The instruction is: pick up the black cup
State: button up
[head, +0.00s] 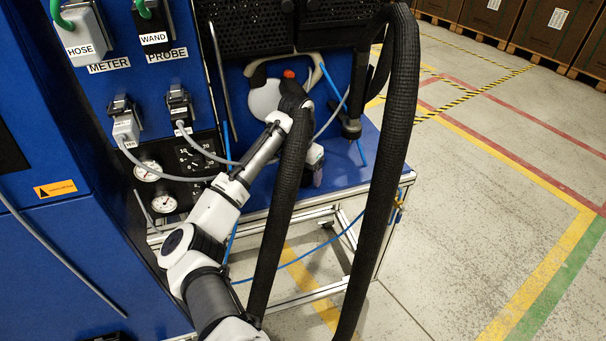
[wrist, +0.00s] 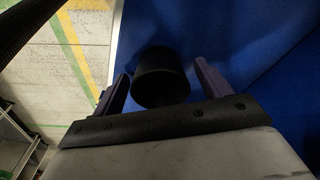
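The black cup (wrist: 160,72) shows in the wrist view as a dark round cup on or just above the blue surface. It lies between the two dark purple fingers of my gripper (wrist: 160,88), with a gap visible on each side. The fingers are apart and do not appear to touch the cup. In the head view my gripper (head: 316,172) is low over the blue bench top, partly behind the thick black hose. I cannot make out the cup in the head view.
The thick black ribbed hose (head: 398,130) loops down in front of my arm. The blue bench top (head: 378,165) has thin blue tubes across it. The blue panel (head: 60,130) with gauges and labelled plugs stands left. Open floor (head: 480,230) lies right.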

jog(key=c, duration=1)
jog(key=shift+r, duration=0.15)
